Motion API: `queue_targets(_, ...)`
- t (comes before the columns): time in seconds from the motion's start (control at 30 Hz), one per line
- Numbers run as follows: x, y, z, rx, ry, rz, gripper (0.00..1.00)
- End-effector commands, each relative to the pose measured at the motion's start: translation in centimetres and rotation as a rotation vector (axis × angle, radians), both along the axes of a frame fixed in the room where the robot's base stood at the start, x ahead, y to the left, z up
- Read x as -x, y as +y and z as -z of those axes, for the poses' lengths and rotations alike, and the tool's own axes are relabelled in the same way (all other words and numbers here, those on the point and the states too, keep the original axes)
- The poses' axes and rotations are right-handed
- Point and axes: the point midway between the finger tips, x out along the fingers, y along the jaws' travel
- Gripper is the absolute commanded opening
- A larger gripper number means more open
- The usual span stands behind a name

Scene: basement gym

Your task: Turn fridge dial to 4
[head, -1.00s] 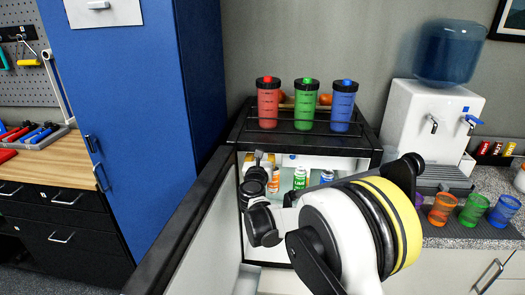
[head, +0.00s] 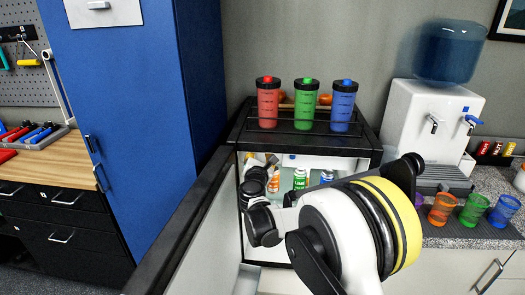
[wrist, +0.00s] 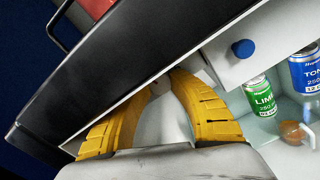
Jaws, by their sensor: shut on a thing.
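The small fridge stands open, and its dark top frame (wrist: 130,70) crosses the wrist view at a slant. In the head view my wrist reaches into the upper left of the fridge opening, and the fingertips are hard to make out. A blue round knob (wrist: 243,48) on a white box is to the right of the fingers, apart from them.
A green lime can (wrist: 260,97) and a blue tonic can (wrist: 306,70) stand inside the fridge, right of my gripper. Red (head: 268,103), green (head: 306,105) and blue (head: 342,106) shaker bottles stand on top. A water dispenser (head: 425,125) is at right.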

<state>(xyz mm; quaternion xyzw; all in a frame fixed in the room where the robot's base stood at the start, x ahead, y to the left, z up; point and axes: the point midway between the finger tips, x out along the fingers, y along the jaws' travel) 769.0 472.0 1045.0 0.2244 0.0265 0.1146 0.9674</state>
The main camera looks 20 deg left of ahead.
Motion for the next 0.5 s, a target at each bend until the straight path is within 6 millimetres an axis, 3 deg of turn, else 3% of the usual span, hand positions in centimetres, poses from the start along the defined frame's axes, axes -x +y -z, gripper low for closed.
queue_targets(0.37, -0.01, 0.01, -0.01, -0.006, 0.001, 0.000, 0.00)
queue_targets(0.4, -0.01, 0.01, -0.01, -0.006, 0.001, 0.000, 0.28)
queue_targets(0.47, -0.01, 0.01, -0.01, -0.005, 0.001, 0.000, 0.46)
queue_targets(0.5, -0.01, 0.01, -0.01, -0.005, 0.001, 0.000, 0.51)
